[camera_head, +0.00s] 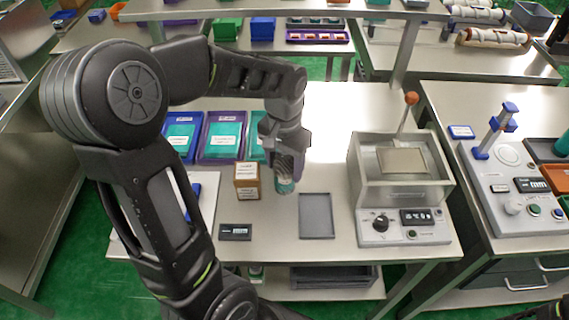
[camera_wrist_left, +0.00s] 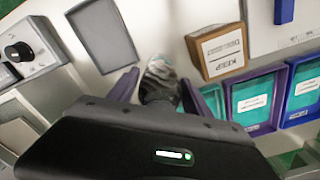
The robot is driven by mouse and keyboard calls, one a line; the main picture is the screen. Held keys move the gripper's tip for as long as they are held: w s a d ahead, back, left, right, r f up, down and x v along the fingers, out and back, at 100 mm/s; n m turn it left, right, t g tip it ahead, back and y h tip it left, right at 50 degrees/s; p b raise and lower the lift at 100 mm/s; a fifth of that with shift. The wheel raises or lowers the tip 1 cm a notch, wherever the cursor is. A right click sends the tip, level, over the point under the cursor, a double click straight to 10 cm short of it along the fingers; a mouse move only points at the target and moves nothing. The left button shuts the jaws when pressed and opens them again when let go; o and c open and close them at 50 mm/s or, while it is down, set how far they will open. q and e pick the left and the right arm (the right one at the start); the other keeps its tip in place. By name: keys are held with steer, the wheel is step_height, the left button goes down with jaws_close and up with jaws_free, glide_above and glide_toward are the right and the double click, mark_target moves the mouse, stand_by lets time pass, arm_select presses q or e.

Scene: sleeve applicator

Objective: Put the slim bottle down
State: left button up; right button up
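The slim bottle (camera_head: 284,186) shows its teal and white lower part under my left gripper (camera_head: 284,164) in the head view. Its upper part is hidden between the fingers. In the left wrist view the bottle (camera_wrist_left: 160,70) lies between the two fingers of my left gripper (camera_wrist_left: 159,84), which appear shut on it. It looks upright and low over the table (camera_head: 328,160); I cannot tell whether its base touches. A grey tray (camera_head: 317,216) is to its right, and a cardboard box (camera_head: 247,180) is close on its left. My right gripper is not in view.
A machine with a clear chamber and an orange-knobbed lever (camera_head: 408,112) stands to the right. Blue, purple and teal bins (camera_head: 220,137) are behind on the left. A small black display (camera_head: 235,232) lies at the front. Bare table is open behind the tray.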

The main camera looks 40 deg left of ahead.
arm_select(q)
steer(key=shift+o, duration=0.9)
step_height(320, 180, up, 12)
steer(key=shift+r, duration=0.2)
